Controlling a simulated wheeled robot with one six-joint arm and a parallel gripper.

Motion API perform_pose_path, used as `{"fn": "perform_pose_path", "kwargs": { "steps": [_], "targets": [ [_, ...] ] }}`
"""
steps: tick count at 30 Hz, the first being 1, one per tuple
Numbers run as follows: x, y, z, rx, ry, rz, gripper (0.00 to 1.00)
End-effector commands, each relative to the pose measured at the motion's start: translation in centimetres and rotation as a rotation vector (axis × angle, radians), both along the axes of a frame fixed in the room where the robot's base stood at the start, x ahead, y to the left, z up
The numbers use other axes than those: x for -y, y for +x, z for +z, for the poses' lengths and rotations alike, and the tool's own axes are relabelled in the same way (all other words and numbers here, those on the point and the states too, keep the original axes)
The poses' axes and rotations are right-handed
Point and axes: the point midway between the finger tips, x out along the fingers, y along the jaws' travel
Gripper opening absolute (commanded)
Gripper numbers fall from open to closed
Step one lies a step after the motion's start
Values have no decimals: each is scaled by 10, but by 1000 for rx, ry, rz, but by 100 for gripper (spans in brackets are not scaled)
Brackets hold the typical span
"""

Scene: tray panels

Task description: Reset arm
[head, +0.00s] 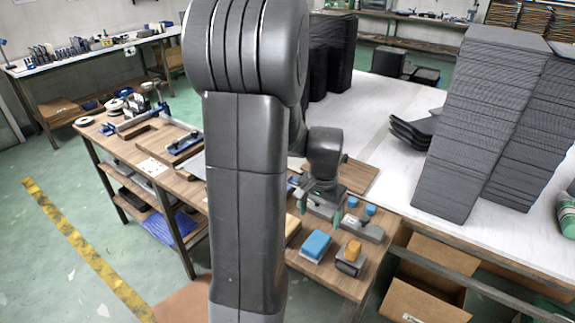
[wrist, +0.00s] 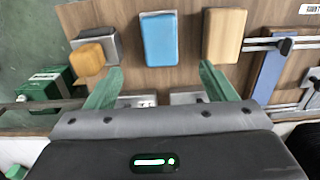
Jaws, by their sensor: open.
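My gripper (head: 321,208) is above the wooden bench (head: 345,282) in the head view, at the end of my dark arm. In the wrist view my gripper (wrist: 158,68) shows two green fingers spread wide apart with nothing between them. A blue block (wrist: 158,38) lies beyond the fingertips, with a tan wooden block (wrist: 222,35) to its right. An orange block (wrist: 88,58) sits by a grey block (wrist: 105,42) at the left. My arm hides the middle of the head view.
A white table (head: 385,105) holds tall stacks of dark panels (head: 475,125) at the right. Cardboard boxes (head: 428,280) stand below its edge. The green floor (head: 60,260) at the lower left is mostly clear.

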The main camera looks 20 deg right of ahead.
Motion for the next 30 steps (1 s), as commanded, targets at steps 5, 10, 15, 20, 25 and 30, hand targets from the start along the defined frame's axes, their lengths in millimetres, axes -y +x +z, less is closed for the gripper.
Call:
{"fn": "perform_pose_path", "kwargs": {
  "steps": [5, 10, 15, 20, 25, 30],
  "targets": [
    [0, -1, -25, -5, 3, 0, 77],
    [-1, -1, -56, -5, 3, 0, 77],
    [-1, -1, -85, -5, 3, 0, 77],
    [-1, -1, -110, -3, 2, 0, 77],
    [0, 0, -110, 3, -2, 0, 77],
    [0, 0, -100, 1, 0, 0, 77]
  ]
}}
